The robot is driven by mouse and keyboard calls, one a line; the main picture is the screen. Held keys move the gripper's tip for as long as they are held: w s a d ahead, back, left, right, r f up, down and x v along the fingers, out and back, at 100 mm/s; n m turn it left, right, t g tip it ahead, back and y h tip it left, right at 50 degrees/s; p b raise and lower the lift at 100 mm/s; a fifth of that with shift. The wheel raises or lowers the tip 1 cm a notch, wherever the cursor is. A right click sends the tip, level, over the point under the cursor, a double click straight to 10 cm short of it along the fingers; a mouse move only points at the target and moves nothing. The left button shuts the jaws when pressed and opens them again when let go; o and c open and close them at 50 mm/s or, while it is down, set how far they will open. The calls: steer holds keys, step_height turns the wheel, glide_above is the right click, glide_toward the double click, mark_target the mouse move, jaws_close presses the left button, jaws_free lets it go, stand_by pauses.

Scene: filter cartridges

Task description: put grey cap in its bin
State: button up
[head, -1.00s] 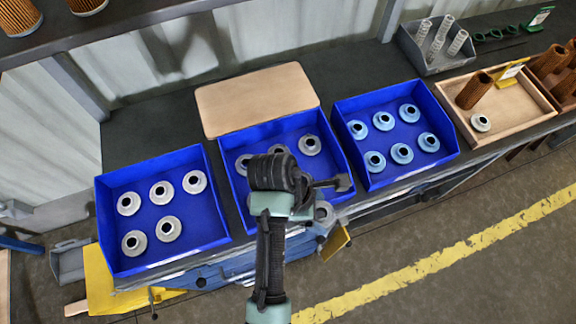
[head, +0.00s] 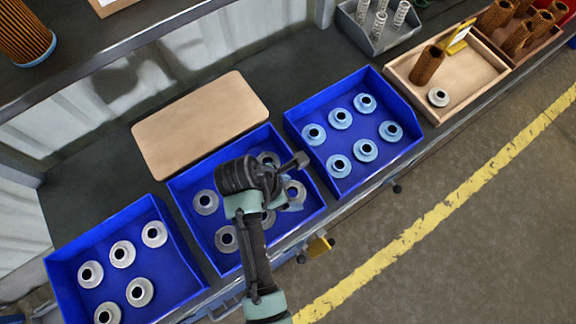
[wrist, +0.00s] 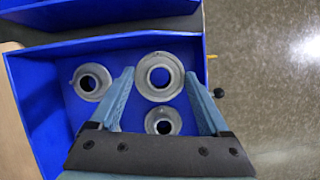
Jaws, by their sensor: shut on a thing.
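Grey caps with dark centre holes sit in the middle blue bin (head: 318,207), partly hidden by my arm in the head view. My gripper (wrist: 158,80) points down over this bin, its two fingers on either side of a grey cap (wrist: 158,77) and shut on it. That cap looks larger than the others in the wrist view. Two other grey caps show there, one to the left (wrist: 90,82) and one nearer the palm (wrist: 163,122). The held cap's height above the bin floor is hard to judge.
The left blue bin (head: 180,270) holds several pale grey caps; the right blue bin (head: 350,95) holds light-blue caps. A wooden tray (head: 470,70) has a brown filter and one pale cap (head: 438,97). A tan board (head: 200,122) lies behind the middle bin.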

steer(key=shift+f, duration=2)
steer(key=shift+f, duration=0.1)
steer(key=o, duration=1.2)
steer(key=shift+c, duration=0.2)
